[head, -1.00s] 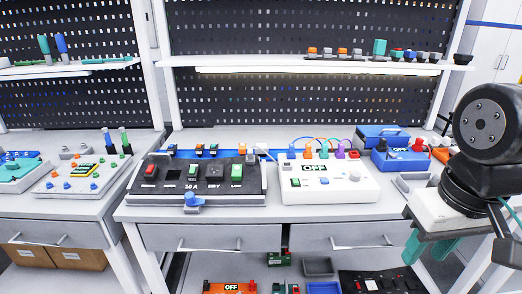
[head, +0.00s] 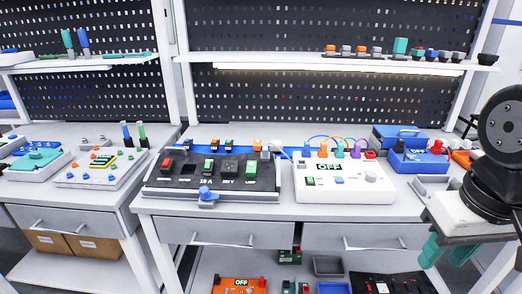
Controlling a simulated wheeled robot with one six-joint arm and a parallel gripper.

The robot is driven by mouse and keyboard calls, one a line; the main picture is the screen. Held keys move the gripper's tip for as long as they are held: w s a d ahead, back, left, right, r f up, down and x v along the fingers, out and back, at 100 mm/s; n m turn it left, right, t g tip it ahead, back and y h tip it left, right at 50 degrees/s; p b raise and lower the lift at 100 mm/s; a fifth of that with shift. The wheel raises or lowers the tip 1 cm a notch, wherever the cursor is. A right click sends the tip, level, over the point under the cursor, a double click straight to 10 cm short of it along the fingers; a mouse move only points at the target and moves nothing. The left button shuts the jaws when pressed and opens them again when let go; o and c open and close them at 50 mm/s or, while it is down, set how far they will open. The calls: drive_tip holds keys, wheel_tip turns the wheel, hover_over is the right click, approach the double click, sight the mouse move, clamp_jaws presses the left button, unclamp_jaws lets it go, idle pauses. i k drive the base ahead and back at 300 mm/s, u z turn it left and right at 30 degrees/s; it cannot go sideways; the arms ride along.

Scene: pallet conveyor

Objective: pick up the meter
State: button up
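An orange device (head: 228,286) with a red part lies on the low shelf under the bench, cut off by the bottom edge. A white box (head: 345,190) with coloured plugs, looped leads and a round knob sits on the bench top. My gripper (head: 447,250) is at the right, in front of the bench's right end. Its two teal fingers are apart with nothing visible between them. It is well away from both devices.
A black panel with switches (head: 213,184) stands left of the white box. Blue boxes (head: 418,160) and a grey tray (head: 432,187) lie near the bench's right end. Two shut drawers (head: 365,237) are below the top. Small parts and a dark board (head: 390,284) crowd the low shelf.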

sight(275, 150)
drive_tip(key=k, duration=0.65)
drive_tip(key=u, duration=0.6)
drive_tip(key=i, duration=0.65)
drive_tip(key=u, duration=0.5)
drive_tip(key=i, duration=0.75)
drive_tip(key=z, duration=0.75)
drive_tip(key=i, duration=0.5)
drive_tip(key=z, duration=0.45)
